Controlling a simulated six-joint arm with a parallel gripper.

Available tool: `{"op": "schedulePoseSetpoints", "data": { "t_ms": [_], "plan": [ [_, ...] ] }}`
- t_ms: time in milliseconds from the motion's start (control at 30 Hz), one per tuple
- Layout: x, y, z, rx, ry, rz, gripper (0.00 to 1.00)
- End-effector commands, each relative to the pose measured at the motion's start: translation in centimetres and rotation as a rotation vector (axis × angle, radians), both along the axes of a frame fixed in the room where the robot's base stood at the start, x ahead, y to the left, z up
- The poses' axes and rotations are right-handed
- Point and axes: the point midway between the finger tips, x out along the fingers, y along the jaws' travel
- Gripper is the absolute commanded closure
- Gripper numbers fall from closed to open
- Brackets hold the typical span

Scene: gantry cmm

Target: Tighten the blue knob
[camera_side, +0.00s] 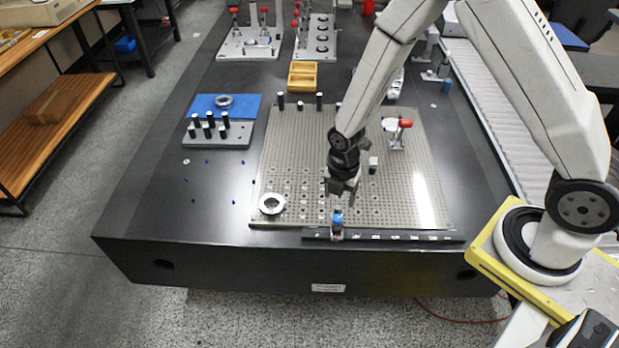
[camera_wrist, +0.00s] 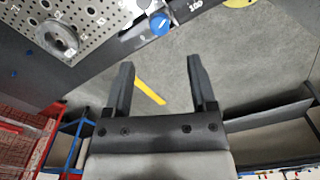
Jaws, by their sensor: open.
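The blue knob (camera_side: 338,218) sits on a small clamp on the dark rail (camera_side: 400,236) along the front edge of the perforated plate. It also shows in the wrist view (camera_wrist: 160,23), at the top, beyond the fingertips. My gripper (camera_side: 341,196) is open and empty just above the knob in the side view, pointing down. In the wrist view, the two dark fingers (camera_wrist: 160,70) are spread apart with only floor between them. The knob lies ahead of the tips, in line with the gap, and I see no contact.
The perforated plate (camera_side: 300,185) carries a metal ring (camera_side: 271,204) at its front left and a red-topped clamp (camera_side: 397,133) at its back right. Black posts stand along its back left edge. The dark table's front edge lies close below the rail.

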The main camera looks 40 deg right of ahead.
Motion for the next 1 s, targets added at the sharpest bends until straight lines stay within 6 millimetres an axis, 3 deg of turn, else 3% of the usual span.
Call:
{"op": "schedulePoseSetpoints", "data": {
  "t_ms": [300, 667, 1000],
  "plan": [
    [0.0, 0.0, 0.0, 0.0, 0.0, 0.233, 0.27],
    [0.0, 0.0, -0.3, 0.0, 0.0, 0.245, 0.27],
    [-0.1, 0.0, -2.6, -0.001, 0.002, 0.243, 0.27]
  ]
}}
